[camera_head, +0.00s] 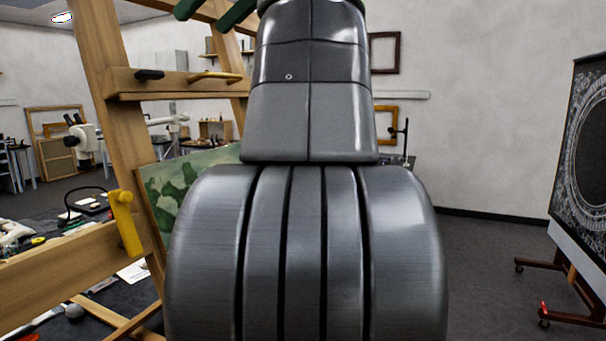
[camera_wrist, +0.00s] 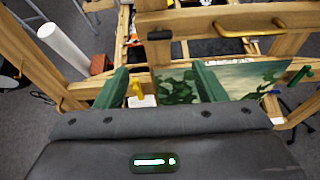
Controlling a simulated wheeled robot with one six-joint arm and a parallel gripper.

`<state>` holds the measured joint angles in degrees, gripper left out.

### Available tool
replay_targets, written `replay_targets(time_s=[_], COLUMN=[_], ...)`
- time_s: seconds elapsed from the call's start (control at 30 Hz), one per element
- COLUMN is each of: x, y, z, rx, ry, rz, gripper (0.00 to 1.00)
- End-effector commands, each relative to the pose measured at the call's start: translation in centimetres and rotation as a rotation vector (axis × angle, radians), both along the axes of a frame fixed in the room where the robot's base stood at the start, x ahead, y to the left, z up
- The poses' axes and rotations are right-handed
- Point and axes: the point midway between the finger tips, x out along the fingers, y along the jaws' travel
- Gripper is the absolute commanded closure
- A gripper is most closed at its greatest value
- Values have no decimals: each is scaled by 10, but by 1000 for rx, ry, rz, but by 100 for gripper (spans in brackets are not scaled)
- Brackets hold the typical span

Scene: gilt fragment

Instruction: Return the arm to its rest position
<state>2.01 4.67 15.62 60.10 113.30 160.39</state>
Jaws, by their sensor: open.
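My gripper (camera_wrist: 160,76) shows in the wrist view with its two green fingers spread apart. No object is held between them. A wooden frame and a green landscape painting lie beyond the fingertips. In the head view my own grey arm fills the middle of the picture, reaching up past the top edge. Two green finger-like parts show at the top of that view, beside the wooden easel's upper bar. The arm hides much of the room's centre.
A wooden easel (camera_head: 117,130) stands close at left, with a yellow handle (camera_head: 127,222). The green painting (camera_head: 165,205) is behind it and shows in the wrist view (camera_wrist: 265,76). A display stand (camera_head: 570,258) with a dark ornate panel (camera_head: 590,140) is at right. Open floor (camera_head: 480,270) lies between.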

Motion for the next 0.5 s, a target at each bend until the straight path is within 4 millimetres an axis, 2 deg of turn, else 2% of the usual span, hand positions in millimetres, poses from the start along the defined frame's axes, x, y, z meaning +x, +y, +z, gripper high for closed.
replay_targets(time_s=[0.5], x=[13], y=[37], z=[-25], rx=[-3], ry=[-1], rz=[6], gripper=[36])
